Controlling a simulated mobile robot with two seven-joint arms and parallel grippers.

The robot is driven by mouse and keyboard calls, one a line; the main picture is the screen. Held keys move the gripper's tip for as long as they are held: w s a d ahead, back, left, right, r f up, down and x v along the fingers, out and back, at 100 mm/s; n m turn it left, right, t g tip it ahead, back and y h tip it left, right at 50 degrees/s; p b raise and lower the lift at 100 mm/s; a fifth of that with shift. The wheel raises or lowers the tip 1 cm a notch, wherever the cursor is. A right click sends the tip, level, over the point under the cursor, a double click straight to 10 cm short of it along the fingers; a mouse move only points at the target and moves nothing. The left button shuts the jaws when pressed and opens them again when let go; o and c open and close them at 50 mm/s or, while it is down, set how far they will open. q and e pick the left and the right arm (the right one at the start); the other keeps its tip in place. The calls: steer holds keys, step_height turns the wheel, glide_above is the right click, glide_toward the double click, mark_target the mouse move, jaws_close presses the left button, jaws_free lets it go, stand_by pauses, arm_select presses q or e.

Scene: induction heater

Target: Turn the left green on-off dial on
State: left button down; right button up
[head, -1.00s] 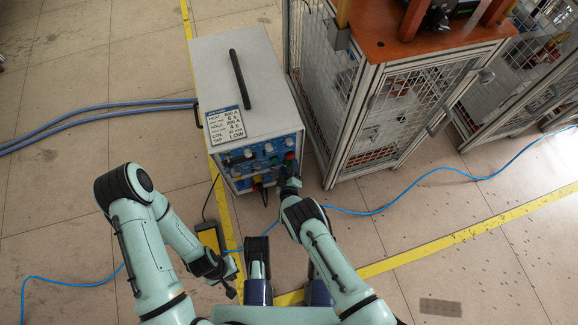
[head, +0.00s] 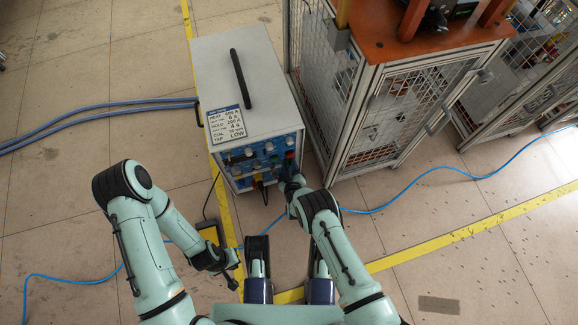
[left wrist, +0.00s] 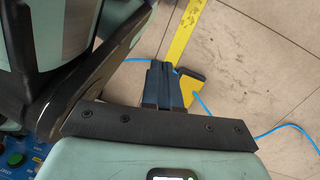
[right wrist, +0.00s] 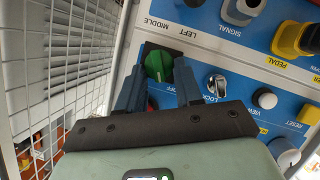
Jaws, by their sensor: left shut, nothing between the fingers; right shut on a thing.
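The green dial (right wrist: 158,65) sits on a blue control panel (right wrist: 222,58) in the right wrist view, beside lettering that reads LEFT and MIDDLE. My right gripper (right wrist: 161,74) is shut on it, with one finger on each side of the knob. Part of a red knob (right wrist: 151,103) shows between the fingers, lower down. In the head view my right gripper (head: 290,183) is at the front of the grey heater box (head: 215,75) and hides part of its panel. My left gripper (left wrist: 162,72) is shut and empty, hanging over the floor, away from the panel.
A wire-mesh cage (head: 385,115) stands close to the right of the heater. Yellow and white knobs (right wrist: 290,40) and a metal lock switch (right wrist: 215,85) lie near the right fingers. A yellow and black pedal (left wrist: 190,85) and a blue cable (head: 385,208) are on the floor.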

arm_select(q)
steer(key=shift+s+a+f+g+b, duration=0.1)
steer(key=shift+s+f+g+b, duration=0.25)
steer(key=shift+s, duration=0.3)
steer(key=shift+s+a+f+g+b, duration=0.15)
steer(key=shift+s+f+b, duration=0.2)
steer(key=shift+s, duration=0.3)
arm_select(e)
steer(key=shift+w+d+f+m+g+y, duration=0.1)
steer(key=shift+d+m+g+y, duration=0.2)
steer(key=shift+m+y, duration=1.05)
steer(key=shift+w+d+m+g+y, duration=0.1)
steer(key=shift+d+m+g+y, duration=0.4)
steer(key=shift+m, duration=1.35)
steer(key=shift+w+d+f+m+y, duration=0.1)
steer(key=shift+m+y, duration=1.15)
steer(key=shift+m, duration=0.35)
arm_select(q)
steer(key=shift+d+r, duration=0.1)
arm_select(e)
steer(key=o, duration=1)
